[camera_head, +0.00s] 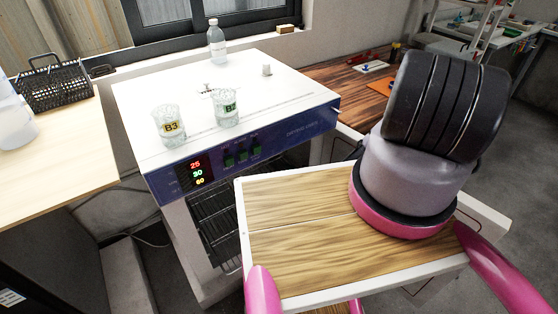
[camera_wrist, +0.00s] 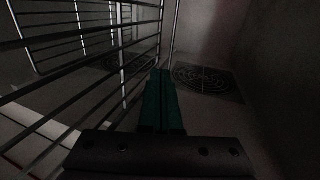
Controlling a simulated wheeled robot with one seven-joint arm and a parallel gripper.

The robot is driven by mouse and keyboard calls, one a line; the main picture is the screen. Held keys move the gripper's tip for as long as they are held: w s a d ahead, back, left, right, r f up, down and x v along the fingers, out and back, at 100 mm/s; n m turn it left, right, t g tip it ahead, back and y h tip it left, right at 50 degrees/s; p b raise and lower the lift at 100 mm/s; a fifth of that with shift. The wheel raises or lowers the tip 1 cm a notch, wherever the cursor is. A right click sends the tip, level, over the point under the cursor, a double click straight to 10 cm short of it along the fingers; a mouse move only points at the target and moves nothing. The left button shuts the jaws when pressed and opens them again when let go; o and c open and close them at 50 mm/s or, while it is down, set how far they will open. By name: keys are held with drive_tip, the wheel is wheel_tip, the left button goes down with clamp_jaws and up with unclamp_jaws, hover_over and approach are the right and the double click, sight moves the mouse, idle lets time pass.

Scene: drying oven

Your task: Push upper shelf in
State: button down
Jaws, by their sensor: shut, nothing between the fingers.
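A wire shelf (camera_wrist: 75,45) of thin metal bars fills the left side of the wrist view. In the head view, wire racks (camera_head: 213,215) show in the dark opening of the drying oven (camera_head: 240,150), below its blue panel; which is the upper shelf is not clear. My gripper (camera_wrist: 160,76), with green fingers, is shut and empty inside the oven chamber, beside the wire bars. Whether a finger touches the bars cannot be told.
Beakers marked B3 (camera_head: 172,127) and B2 (camera_head: 227,109) and a clear bottle (camera_head: 216,40) stand on the oven top. A wood-topped surface (camera_head: 300,215) lies before the oven. Round vent grilles (camera_wrist: 207,78) show on the chamber wall. A wooden table (camera_head: 60,150) is at left.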

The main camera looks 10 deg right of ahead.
sight(275, 157)
drive_tip(key=x, duration=0.7)
drive_tip(key=shift+w+r, duration=0.3)
drive_tip(key=shift+w, duration=0.05)
drive_tip(key=shift+w+a, duration=0.25)
drive_tip(key=shift+w, duration=0.2)
drive_tip(key=w, duration=0.1)
drive_tip(key=w+a, duration=0.1)
drive_tip(key=w, duration=0.2)
drive_tip(key=shift+a, duration=0.35)
